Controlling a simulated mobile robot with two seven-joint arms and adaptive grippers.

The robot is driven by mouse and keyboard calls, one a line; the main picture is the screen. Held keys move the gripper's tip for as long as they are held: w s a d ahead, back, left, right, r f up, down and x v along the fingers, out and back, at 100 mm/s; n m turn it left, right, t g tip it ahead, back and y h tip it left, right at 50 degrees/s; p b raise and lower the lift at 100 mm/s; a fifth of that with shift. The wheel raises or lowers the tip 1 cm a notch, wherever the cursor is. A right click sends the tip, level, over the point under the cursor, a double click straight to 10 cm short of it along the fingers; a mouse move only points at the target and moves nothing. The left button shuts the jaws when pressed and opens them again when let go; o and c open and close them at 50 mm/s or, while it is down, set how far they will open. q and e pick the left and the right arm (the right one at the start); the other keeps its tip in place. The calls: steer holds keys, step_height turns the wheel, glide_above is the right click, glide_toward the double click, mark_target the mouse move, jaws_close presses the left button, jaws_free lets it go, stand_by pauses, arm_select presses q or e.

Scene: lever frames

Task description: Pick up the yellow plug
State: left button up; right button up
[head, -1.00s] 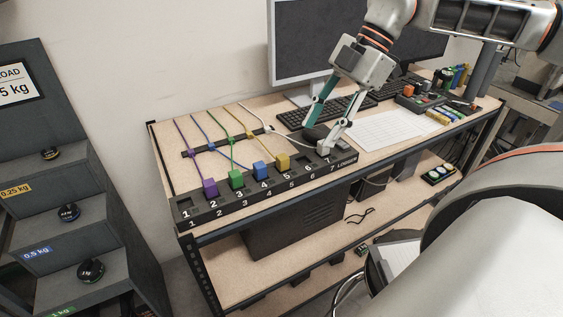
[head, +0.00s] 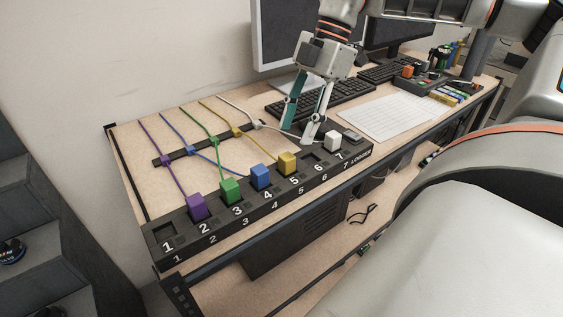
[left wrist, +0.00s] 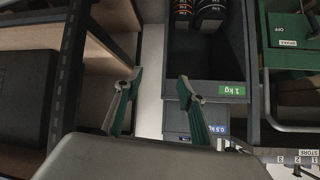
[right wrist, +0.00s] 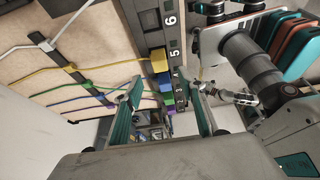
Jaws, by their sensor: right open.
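The yellow plug (head: 288,163) sits upright in slot 5 of the black numbered socket strip (head: 331,166), with a yellow cable running back from it. My right gripper (head: 298,131) is open and empty, fingers pointing down, behind the strip near slot 6 and to the right of the yellow plug, apart from it. In the right wrist view the yellow plug (right wrist: 159,60) shows just beyond the gap between the open fingers (right wrist: 165,88). My left gripper (left wrist: 160,78) is open and empty in the left wrist view, away from the strip.
Purple (head: 196,206), green (head: 230,190) and blue (head: 261,176) plugs stand left of the yellow one; a white plug (head: 333,141) stands to the right in slot 7. Slots 1 and 6 are empty. A keyboard (head: 335,95) and monitor (head: 288,35) are behind.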

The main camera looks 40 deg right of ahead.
mark_target(288, 155)
steer(key=shift+d+x, duration=0.1)
steer(key=shift+x, duration=2)
steer(key=shift+d+x, duration=0.15)
steer(key=shift+x, duration=1.95)
jaws_close()
